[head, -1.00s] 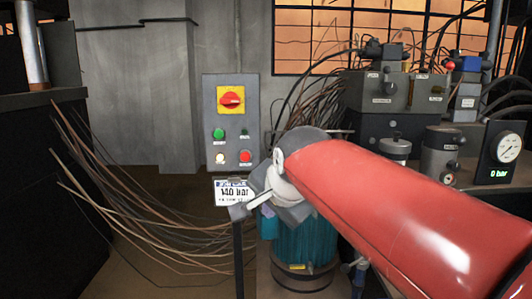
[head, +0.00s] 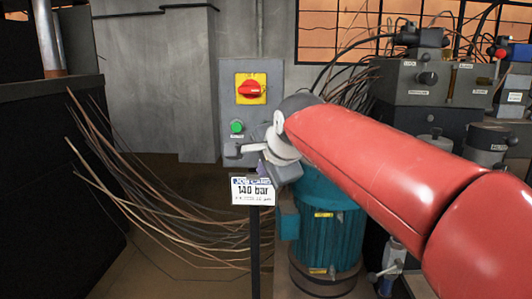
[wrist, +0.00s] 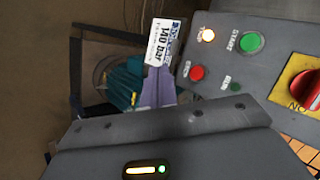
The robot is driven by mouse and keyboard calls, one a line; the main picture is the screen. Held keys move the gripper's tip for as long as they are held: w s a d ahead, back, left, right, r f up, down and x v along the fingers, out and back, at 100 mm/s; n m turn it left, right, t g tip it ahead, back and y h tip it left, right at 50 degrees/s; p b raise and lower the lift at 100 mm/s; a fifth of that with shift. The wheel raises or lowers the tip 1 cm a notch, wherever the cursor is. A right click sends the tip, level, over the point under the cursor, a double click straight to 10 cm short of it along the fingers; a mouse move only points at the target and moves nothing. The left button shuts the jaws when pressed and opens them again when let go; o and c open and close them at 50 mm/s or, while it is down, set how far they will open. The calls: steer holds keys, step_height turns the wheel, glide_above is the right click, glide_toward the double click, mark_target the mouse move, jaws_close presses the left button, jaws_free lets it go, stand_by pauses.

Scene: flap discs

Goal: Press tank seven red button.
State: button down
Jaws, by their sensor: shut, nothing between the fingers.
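The control panel (head: 272,115) is a grey box with a red rotary switch (head: 251,89) on a yellow plate and a green button (head: 237,127). My gripper (head: 234,151) is shut and empty, in front of the panel's lower part, hiding the lower buttons in the head view. In the wrist view the red button (wrist: 196,72) shows unobstructed, beside a lit white button (wrist: 208,35), a green button (wrist: 251,42) and a dark green lamp (wrist: 233,87). My gripper appears apart from the red button. I read no tank number on the panel.
A "140 bar" sign (head: 252,191) on a dark post stands just below the panel. A teal motor (head: 330,223) stands right of it. Loose cables (head: 150,215) hang at left. Grey hydraulic blocks (head: 430,85) fill the right.

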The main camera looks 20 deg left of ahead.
steer(key=w+a+p, duration=0.2)
steer(key=w+p, duration=0.2)
steer(key=w, duration=0.4)
steer(key=shift+p, duration=0.3)
steer(key=shift+w, duration=0.1)
stand_by(1.6)
steer(key=shift+w+p, duration=0.3)
steer(key=shift+p, duration=0.05)
steer(key=shift+w+a, duration=0.15)
steer(key=shift+w, duration=0.35)
stand_by(0.6)
steer(key=shift+s, duration=0.1)
steer(key=shift+s+d+b, duration=0.25)
steer(key=shift+s+b, duration=0.2)
steer(key=shift+s, duration=0.3)
